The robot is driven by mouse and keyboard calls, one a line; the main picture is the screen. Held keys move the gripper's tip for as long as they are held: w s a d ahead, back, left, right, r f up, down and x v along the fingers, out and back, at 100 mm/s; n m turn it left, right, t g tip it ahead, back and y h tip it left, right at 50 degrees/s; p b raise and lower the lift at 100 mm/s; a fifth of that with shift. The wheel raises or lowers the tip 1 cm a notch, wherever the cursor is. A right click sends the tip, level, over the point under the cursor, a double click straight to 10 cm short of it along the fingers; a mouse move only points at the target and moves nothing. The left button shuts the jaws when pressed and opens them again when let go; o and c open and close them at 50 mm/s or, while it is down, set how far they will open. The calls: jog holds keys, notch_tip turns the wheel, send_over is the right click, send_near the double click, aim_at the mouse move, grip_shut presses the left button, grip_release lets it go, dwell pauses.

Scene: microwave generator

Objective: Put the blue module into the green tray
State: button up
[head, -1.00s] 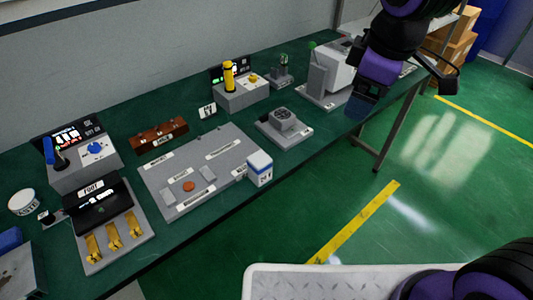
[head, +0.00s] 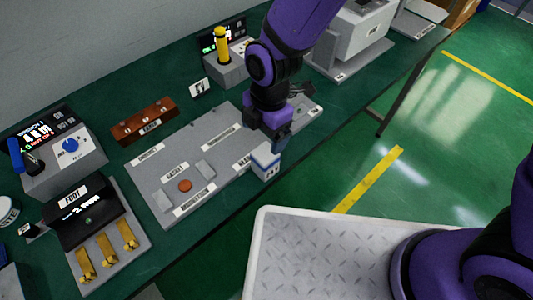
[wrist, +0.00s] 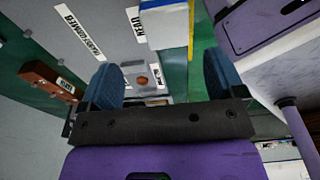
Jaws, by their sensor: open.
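My gripper (head: 277,140) hangs over the right end of a grey labelled board, pointing down. In the wrist view its two blue fingers (wrist: 162,82) are apart, with nothing held between them. A white box with a blue band (head: 265,161) stands at the board's front right corner, just below and beside the fingers. It also shows in the wrist view (wrist: 166,27), beyond the fingertips. I cannot tell whether this box is the blue module. I cannot make out a green tray; the bench top itself is green.
The grey board (head: 150,172) carries labels, small grey blocks and an orange disc (head: 185,186). A brown rack (head: 145,121) and a yellow-handled unit (head: 224,62) stand behind it. A foot panel with brass pedals (head: 100,240) and a blue-lever box (head: 60,150) are at left.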

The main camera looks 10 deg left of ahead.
aim_at(265, 152)
jog(key=f, duration=0.5)
jog(key=shift+s+a, duration=0.15)
jog(key=shift+s, duration=0.1)
jog(key=shift+s+d+f, duration=0.1)
jog(key=shift+s+f, duration=0.1)
jog(key=shift+f, duration=1.1)
jog(key=shift+s+d+f, duration=0.1)
jog(key=shift+s+f, duration=0.05)
jog(key=shift+f, duration=1.1)
jog(key=c, duration=1.2)
jog(key=shift+r, duration=0.15)
